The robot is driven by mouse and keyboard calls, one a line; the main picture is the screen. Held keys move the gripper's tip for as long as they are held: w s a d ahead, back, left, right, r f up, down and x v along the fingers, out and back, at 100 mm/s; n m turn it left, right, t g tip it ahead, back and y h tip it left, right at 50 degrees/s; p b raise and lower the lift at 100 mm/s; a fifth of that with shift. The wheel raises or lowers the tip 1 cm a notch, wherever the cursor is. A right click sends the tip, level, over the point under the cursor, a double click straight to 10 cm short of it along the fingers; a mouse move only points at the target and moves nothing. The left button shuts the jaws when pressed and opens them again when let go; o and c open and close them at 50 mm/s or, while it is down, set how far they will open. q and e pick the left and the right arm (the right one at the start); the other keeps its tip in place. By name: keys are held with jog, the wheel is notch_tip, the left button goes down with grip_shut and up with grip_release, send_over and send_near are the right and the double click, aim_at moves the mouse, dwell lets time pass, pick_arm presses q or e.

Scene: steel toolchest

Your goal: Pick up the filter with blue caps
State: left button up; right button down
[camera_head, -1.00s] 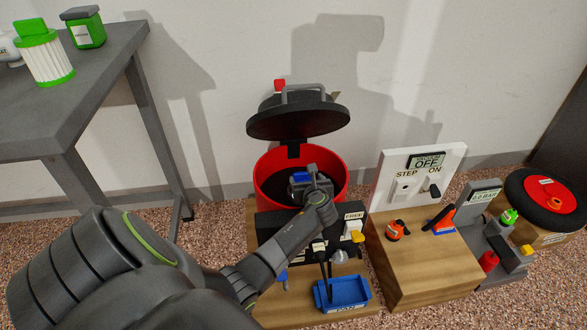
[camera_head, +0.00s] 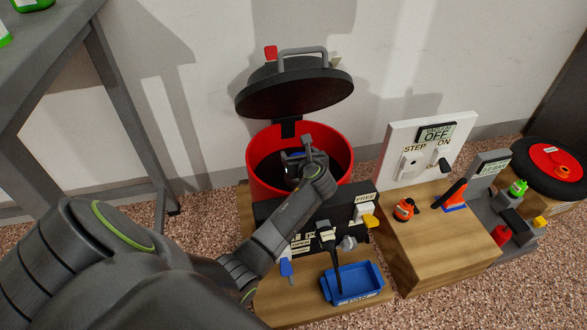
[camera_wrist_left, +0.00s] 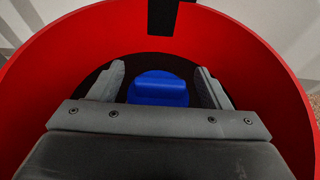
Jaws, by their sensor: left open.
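A blue cap (camera_wrist_left: 158,88), which looks like the top of the filter, lies inside the red bin (camera_wrist_left: 265,75) in the left wrist view. It sits between the two spread fingers of my left gripper (camera_wrist_left: 160,82), with dark gaps on both sides. In the head view my left gripper (camera_head: 302,165) reaches down into the red bin (camera_head: 262,140), and only a sliver of blue shows there. The filter's body and lower end are hidden. I cannot tell whether the fingers touch the cap. My right gripper is not in view.
The bin's black lid (camera_head: 295,93) stands open behind the gripper. A blue tray (camera_head: 352,283) and a dark panel are in front of the bin. A white switch panel (camera_head: 405,140) stands on a wooden block at the right. A grey table (camera_head: 70,45) is at the left.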

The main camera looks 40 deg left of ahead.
pick_arm(q)
jog(key=c, duration=1.4)
jog(key=shift+o, duration=0.2)
jog(key=shift+r, duration=0.15)
